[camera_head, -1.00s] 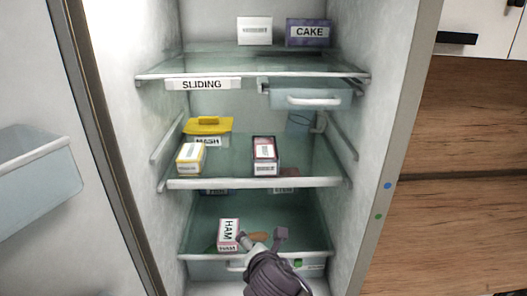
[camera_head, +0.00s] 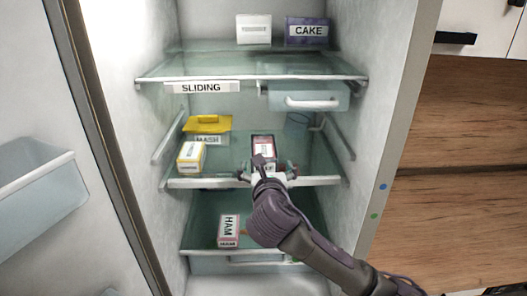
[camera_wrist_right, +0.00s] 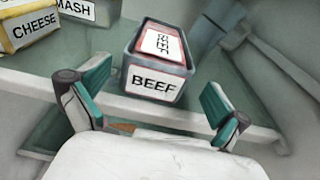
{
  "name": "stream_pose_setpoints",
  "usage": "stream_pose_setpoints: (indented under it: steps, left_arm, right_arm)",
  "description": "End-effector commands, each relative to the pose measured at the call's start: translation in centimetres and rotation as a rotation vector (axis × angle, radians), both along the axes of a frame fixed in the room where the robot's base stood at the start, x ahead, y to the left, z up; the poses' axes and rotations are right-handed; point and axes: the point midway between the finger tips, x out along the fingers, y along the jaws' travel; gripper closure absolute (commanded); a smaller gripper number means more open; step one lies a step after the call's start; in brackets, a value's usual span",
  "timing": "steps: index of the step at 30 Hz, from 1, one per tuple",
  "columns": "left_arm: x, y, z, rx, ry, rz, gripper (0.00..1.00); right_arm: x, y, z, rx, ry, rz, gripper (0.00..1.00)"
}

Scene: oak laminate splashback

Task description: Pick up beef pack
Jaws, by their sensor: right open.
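The beef pack (camera_head: 263,146) is a small box with a red and white top, on the middle fridge shelf near its front edge. In the right wrist view the beef pack (camera_wrist_right: 157,75) shows its BEEF label, ahead of the fingers. My right gripper (camera_head: 267,172) is in front of the pack at the shelf edge and hides its lower part in the head view. In the wrist view my right gripper (camera_wrist_right: 148,108) is open and empty, its fingers spread to either side of the pack's near face, short of it. My left gripper is not in view.
A cheese box (camera_head: 191,156) and a yellow-lidded mash tub (camera_head: 208,125) stand left on the same shelf (camera_head: 230,183). A ham pack (camera_head: 229,230) is in the bottom drawer. The upper shelf (camera_head: 250,67) is above, with a small drawer (camera_head: 310,97) under it.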

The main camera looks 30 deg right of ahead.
Motion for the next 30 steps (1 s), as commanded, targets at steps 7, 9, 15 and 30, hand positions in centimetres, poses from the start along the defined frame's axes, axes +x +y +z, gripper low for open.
stream_pose_setpoints:
  steps: [7,9,15,30]
  left_arm:
    - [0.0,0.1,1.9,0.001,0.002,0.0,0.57]
    - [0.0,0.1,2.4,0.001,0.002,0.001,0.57]
    - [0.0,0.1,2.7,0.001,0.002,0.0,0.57]
    - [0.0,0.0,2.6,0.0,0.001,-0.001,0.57]
  right_arm:
    - [2.5,-1.1,-0.1,0.0,0.003,-0.003,0.0]
    - [3.4,-1.5,-0.4,0.002,0.004,-0.003,0.0]
    - [4.8,-2.4,-0.9,0.002,0.001,-0.001,0.0]
    - [4.8,-2.4,-1.0,0.001,0.0,0.0,0.5]
